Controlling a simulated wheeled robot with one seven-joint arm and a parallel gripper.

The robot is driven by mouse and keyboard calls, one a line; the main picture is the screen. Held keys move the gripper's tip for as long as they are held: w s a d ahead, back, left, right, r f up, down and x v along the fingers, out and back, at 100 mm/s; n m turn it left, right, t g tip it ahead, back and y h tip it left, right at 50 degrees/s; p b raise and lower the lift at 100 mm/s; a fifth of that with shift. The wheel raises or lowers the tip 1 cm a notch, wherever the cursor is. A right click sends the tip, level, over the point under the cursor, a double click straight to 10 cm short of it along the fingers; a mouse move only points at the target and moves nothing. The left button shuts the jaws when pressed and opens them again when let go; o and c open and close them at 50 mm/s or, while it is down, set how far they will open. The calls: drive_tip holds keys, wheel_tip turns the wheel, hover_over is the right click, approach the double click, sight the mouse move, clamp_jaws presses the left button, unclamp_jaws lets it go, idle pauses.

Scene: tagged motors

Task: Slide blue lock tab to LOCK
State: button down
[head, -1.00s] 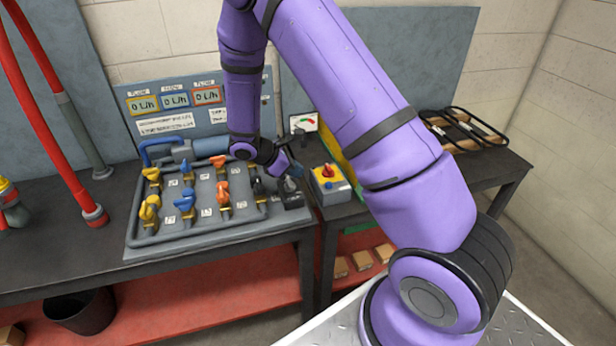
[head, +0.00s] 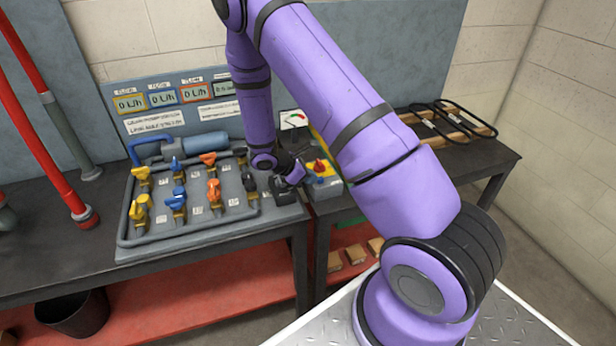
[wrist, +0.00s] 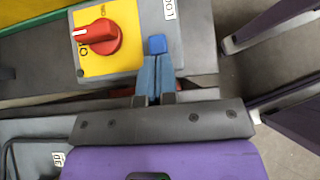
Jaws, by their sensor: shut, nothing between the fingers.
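The blue lock tab (wrist: 157,45) shows in the wrist view on the grey switch box (wrist: 190,50), right of a yellow plate (wrist: 110,38) with a red rotary knob (wrist: 100,37). My gripper (wrist: 155,62) is shut and empty, its two blue-grey fingers side by side. Their tips lie at the tab's near edge; I cannot tell whether they touch it. In the head view my gripper (head: 302,178) is at the left side of the box, by the red knob (head: 319,166). No LOCK marking is readable.
Left of the box is a pipe panel (head: 130,243) with yellow, blue, orange and black valve handles. A white label (wrist: 170,9) is beside the tab.

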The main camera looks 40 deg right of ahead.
drive_tip(key=d, duration=0.1)
drive_tip(key=s+d, duration=0.1)
drive_tip(key=d, duration=0.1)
drive_tip(key=shift+d, duration=0.25)
drive_tip(key=shift+a, duration=0.1)
